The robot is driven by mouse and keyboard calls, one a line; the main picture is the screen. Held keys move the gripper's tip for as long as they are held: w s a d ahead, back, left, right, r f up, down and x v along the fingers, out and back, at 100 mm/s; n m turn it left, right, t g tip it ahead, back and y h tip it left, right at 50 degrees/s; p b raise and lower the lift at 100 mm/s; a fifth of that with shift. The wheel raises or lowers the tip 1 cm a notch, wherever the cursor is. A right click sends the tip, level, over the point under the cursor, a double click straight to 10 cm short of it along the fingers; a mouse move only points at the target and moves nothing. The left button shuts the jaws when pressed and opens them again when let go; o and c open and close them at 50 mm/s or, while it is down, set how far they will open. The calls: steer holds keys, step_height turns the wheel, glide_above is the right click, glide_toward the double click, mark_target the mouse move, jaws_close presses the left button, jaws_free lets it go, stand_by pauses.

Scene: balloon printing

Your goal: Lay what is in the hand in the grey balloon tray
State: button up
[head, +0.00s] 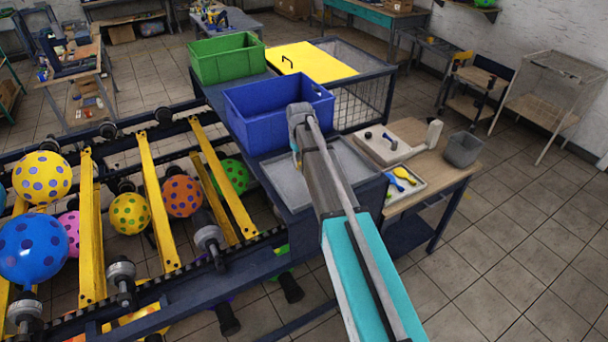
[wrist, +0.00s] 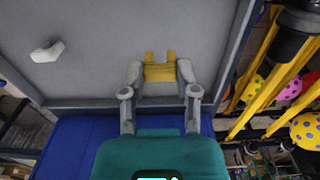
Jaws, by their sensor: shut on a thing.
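My gripper (wrist: 160,82) is shut on a yellow piece (wrist: 160,72) with two short prongs, between its two grey fingers. It hangs over a wide grey, dark-rimmed surface (wrist: 100,80), with the blue bin close by. A small whitish object (wrist: 46,52) lies on that surface. A small light grey tray (head: 418,188) with yellow and blue flat pieces (head: 403,175) stands right of my arm. I cannot tell which is the balloon tray.
A blue bin (head: 262,115), a green bin (head: 225,60) and a yellow lid (head: 312,62) stand behind. A wooden table (head: 440,165) with a dark grey bin (head: 463,150) is at the right. A rack with yellow bars (head: 157,200) and spotted balloons (head: 183,196) fills the left.

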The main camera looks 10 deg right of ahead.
steer(key=shift+w+d+f, duration=0.3)
steer(key=shift+f, duration=0.25)
steer(key=shift+w+d+f+b, duration=0.2)
steer(key=shift+f+b, duration=0.15)
steer(key=shift+b, duration=0.15)
steer(key=shift+w+d+f+b, duration=0.1)
steer(key=shift+d+f+b, duration=0.1)
steer(key=shift+f+b, duration=1.45)
steer(key=shift+b, duration=0.1)
steer(key=shift+f, duration=0.15)
steer(key=o, duration=1)
steer(key=shift+a+r, duration=0.1)
steer(key=shift+r, duration=0.15)
step_height(320, 180, up, 12)
steer(key=p, duration=1.2)
